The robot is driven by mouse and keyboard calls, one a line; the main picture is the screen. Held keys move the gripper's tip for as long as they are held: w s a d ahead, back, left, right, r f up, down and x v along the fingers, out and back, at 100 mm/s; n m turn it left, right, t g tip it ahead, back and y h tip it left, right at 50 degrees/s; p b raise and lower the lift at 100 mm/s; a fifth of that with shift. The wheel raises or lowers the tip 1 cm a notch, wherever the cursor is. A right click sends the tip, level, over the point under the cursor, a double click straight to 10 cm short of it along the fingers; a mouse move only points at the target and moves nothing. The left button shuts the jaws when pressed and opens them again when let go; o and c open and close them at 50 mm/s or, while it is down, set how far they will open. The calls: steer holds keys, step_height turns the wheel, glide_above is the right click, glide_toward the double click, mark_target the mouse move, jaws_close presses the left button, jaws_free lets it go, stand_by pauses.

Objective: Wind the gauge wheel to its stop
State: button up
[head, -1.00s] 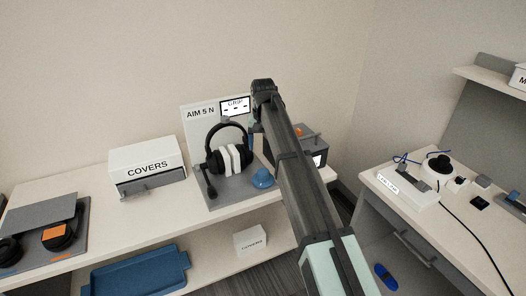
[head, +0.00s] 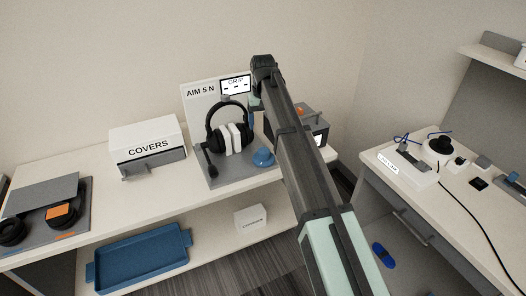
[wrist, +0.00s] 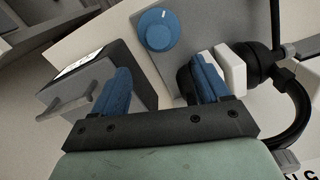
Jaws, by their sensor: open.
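The blue gauge wheel (head: 263,158) is a round knob on the front right of a grey stand base, beside a black headset (head: 229,132) with white pads. In the wrist view the wheel (wrist: 157,29) shows a white mark on its face. My gripper (wrist: 162,88) is open and empty, its two blue fingers apart over the base. The wheel lies beyond the fingertips, near the top of the picture, not between them.
A dark box with a handle (wrist: 70,95) is close to the left finger; the headset is close to the right one. A white COVERS box (head: 147,138) stands to the left on the bench. A blue tray (head: 140,258) lies on the lower shelf.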

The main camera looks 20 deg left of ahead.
mark_target(263, 150)
step_height(263, 150, down, 14)
steer(key=n, duration=1.3)
steer(key=shift+r, duration=0.1)
steer(key=c, duration=1)
steer(key=shift+m, duration=0.4)
